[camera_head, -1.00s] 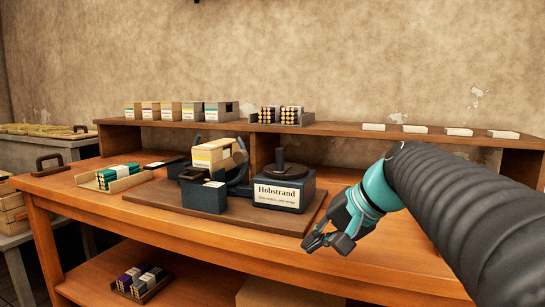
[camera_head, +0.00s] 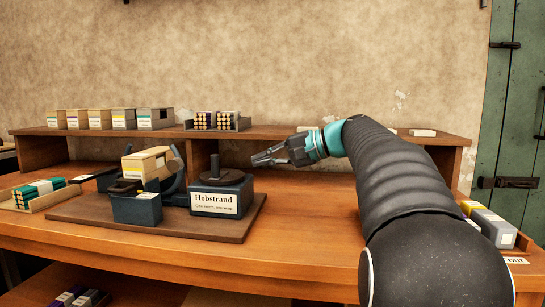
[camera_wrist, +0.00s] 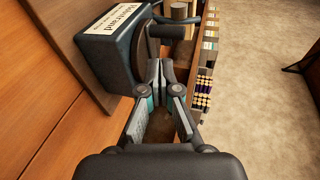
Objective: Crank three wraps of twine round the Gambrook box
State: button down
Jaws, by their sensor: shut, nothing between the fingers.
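A cream box with a label (camera_head: 146,163) sits tilted in a dark cradle on a brown board; its lettering is too small to read. To its right stands a dark block labelled Hobstrand (camera_head: 218,200), with a dark disc and an upright post (camera_head: 214,167) on top. The block also shows in the wrist view (camera_wrist: 108,40), at upper left. My gripper (camera_head: 257,160) is just right of the post, at about its height and apart from it in the head view. Its fingers are together and empty, also in the wrist view (camera_wrist: 160,72). No twine can be made out.
A dark bin (camera_head: 137,208) stands in front of the cradle. A raised shelf (camera_head: 90,131) behind holds several labelled boxes and a rack of gold-ended rolls (camera_head: 217,121). The bench front right of the board is clear.

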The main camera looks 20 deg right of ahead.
jog(key=x, duration=0.4)
jog(key=r+x, duration=0.1)
jog(key=x, duration=0.2)
jog(key=shift+w+a+f, duration=0.1)
jog(key=shift+a, duration=0.1)
jog(key=shift+w+a+p, duration=0.3)
jog(key=shift+w+a, duration=0.2)
jog(key=shift+a, duration=0.05)
jog(key=shift+s, duration=0.1)
jog(key=shift+a+m+t+h+b, duration=0.2)
jog(key=shift+m+t+h+b, duration=0.1)
jog(key=shift+m+t, duration=0.1)
